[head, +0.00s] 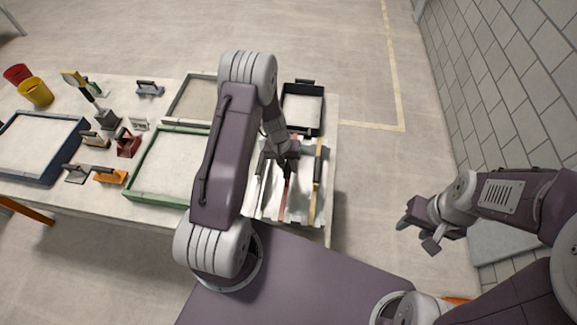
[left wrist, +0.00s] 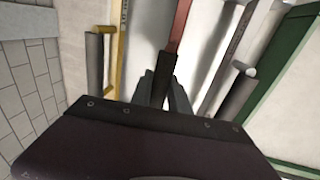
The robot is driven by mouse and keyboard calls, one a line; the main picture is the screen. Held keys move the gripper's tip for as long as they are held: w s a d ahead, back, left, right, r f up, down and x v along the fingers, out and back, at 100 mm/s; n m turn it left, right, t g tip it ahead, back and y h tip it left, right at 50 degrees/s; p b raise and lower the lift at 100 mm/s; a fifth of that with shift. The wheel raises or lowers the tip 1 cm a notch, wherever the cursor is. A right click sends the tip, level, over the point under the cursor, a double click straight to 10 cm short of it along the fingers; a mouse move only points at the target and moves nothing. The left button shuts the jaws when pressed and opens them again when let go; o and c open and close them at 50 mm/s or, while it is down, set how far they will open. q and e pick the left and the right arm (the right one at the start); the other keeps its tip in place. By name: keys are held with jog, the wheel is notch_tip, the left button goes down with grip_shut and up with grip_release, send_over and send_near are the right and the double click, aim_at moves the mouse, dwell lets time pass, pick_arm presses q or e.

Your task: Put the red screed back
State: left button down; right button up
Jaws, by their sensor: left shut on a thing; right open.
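The red screed (head: 283,204) lies lengthwise in or just over the white slotted rack (head: 300,214) at the right end of the table. Its red bar (left wrist: 180,26) and dark handle (left wrist: 162,76) show in the left wrist view. My left gripper (head: 284,166) is shut on the red screed at the handle; its fingers (left wrist: 163,92) sit either side of it. I cannot tell whether the screed rests fully in its slot. My right gripper (head: 430,234) is open and empty, off to the right of the table.
A yellow screed (head: 312,205) with a dark handle lies right of the red one, and a grey screed (left wrist: 238,45) lies on its other side. A black tray (head: 322,118) stands behind the rack. A green-framed sandbed (head: 145,198) is to the left.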

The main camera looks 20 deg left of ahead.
pick_arm(q)
jog(key=shift+w+f, duration=0.1)
jog(key=shift+f, duration=0.25)
jog(key=c, duration=1.3)
grip_release()
jog(key=shift+o, duration=0.2)
jog(key=shift+r, duration=0.1)
